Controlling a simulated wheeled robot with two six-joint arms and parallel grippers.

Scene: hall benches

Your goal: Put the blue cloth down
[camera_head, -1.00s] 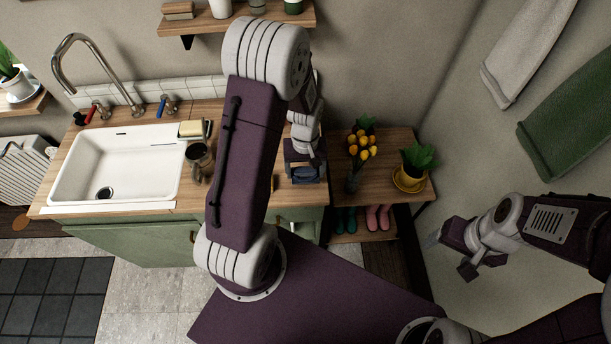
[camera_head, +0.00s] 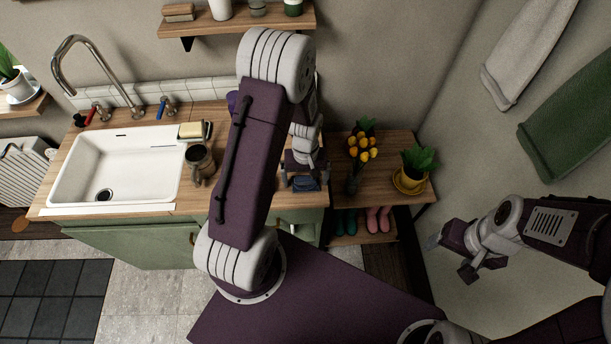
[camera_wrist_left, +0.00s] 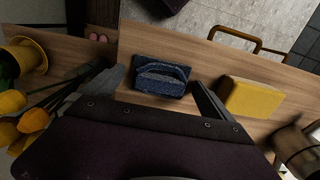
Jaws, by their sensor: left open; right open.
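The blue cloth (camera_wrist_left: 161,78) lies folded on the wooden counter (camera_wrist_left: 225,58) in the left wrist view. It also shows as a small dark blue patch (camera_head: 305,184) near the counter's right end in the head view. My left gripper (camera_wrist_left: 156,86) is open, with one finger on each side of the cloth and a gap on both sides. In the head view my left gripper (camera_head: 303,172) is above the cloth, partly hiding it. My right gripper (camera_head: 449,256) is open and empty at the right, away from the counter.
A yellow block (camera_wrist_left: 252,97) lies beside the cloth, with a mug (camera_wrist_left: 294,146) further right. The mug (camera_head: 200,161) stands by the sink (camera_head: 118,170). A side table (camera_head: 385,192) holds yellow tulips (camera_head: 362,147) and a potted plant (camera_head: 415,163).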

